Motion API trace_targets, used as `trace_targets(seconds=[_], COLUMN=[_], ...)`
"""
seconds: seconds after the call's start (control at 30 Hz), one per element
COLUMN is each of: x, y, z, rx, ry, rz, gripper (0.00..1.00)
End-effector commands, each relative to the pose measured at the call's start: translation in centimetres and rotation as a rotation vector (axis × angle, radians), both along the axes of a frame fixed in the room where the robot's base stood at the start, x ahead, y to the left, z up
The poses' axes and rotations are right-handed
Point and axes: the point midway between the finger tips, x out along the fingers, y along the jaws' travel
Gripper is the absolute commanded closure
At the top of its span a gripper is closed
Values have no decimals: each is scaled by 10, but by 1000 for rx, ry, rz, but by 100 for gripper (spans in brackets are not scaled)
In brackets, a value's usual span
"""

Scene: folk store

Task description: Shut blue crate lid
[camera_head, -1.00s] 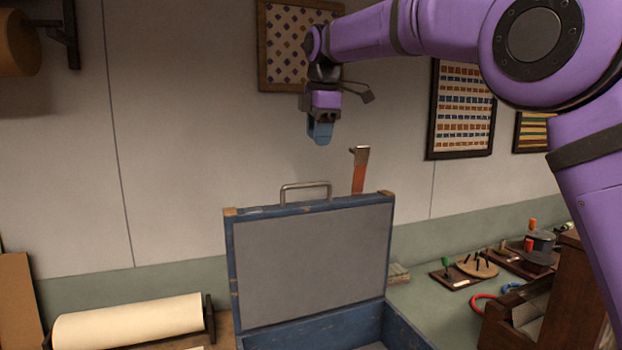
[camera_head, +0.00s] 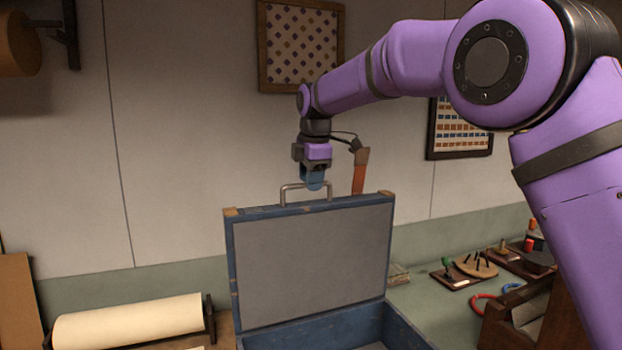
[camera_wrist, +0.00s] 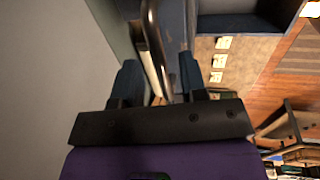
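The blue crate (camera_head: 340,329) stands at the bottom centre of the head view, its lower part cut off by the frame edge. Its lid (camera_head: 310,265) stands upright, with a grey inner panel facing me. A metal handle (camera_head: 284,190) sits on the lid's top edge; it also shows in the wrist view (camera_wrist: 151,40). My gripper (camera_head: 313,186) points down at the handle from just above. In the wrist view its two blue fingers (camera_wrist: 158,75) are apart, with the handle between them. I cannot tell whether either finger touches it.
A paper roll (camera_head: 130,322) lies left of the crate. An orange strap-like piece (camera_head: 359,178) stands behind the lid. The wall is close behind the lid.

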Motion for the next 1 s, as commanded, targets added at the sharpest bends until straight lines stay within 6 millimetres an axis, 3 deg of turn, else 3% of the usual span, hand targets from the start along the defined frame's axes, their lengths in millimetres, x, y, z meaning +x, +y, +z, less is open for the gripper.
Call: trace_targets(seconds=[0.27,0.43,0.77,1.0], x=[0,0,-3,-20], y=[0,0,-1,-9], z=[-1,-1,0,0], rx=[0,0,3,21], ry=[0,0,-7,-48], rz=[0,0,0,0], gripper=[61,100,100,100])
